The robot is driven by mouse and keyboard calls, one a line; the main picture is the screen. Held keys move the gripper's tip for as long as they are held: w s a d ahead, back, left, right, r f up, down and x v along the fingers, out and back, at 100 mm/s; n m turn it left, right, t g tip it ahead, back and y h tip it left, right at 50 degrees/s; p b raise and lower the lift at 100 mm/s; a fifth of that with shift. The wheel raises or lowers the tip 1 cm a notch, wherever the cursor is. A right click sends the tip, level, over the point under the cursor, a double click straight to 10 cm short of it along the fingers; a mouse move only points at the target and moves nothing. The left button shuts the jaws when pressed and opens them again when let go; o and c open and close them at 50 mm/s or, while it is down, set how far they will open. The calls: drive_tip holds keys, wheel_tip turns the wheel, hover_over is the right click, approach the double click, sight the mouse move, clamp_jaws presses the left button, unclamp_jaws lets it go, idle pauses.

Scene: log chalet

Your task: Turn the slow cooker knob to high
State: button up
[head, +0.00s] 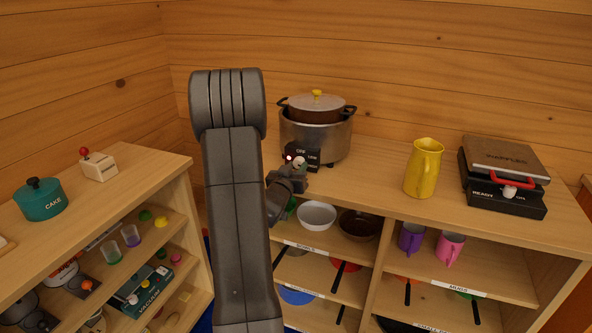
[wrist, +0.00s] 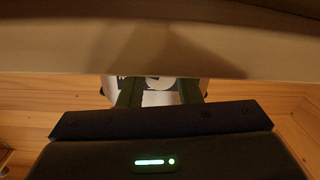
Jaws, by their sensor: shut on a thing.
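The slow cooker (head: 312,138) is a silver pot with a dark rim, dark handles and a lid with a yellow knob. It stands on the wooden counter's back part. Its black control panel (head: 304,152) shows the words OFF and LOW. My gripper (head: 298,166) is at the panel's front, its jaws shut on the pale control knob (head: 299,161). In the wrist view, the two dark green fingers (wrist: 160,92) stand on either side of a pale round part between them. The knob's exact pointing direction and any HIGH mark cannot be made out.
On the counter (head: 375,172), a yellow pitcher (head: 424,168) and a waffle maker (head: 503,177) stand to the right. Shelves below hold bowls and mugs. A left-hand shelf unit carries a teal cake pot (head: 41,200) and a cream box with a red-knobbed lever (head: 99,167).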

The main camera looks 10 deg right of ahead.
drive_tip(key=m+b, duration=0.1)
drive_tip(key=b, duration=0.2)
drive_tip(key=shift+f+m, duration=0.25)
drive_tip(key=shift+m, duration=0.15)
drive_tip(key=shift+r+m+b, duration=0.15)
drive_tip(key=shift+m+b, duration=0.25)
drive_tip(key=shift+m, duration=0.1)
drive_tip(key=o, duration=1)
drive_tip(key=shift+a, duration=0.1)
drive_tip(key=v, duration=1.3)
drive_tip(key=shift+s+a+b, duration=0.2)
drive_tip(key=shift+s+b, duration=0.15)
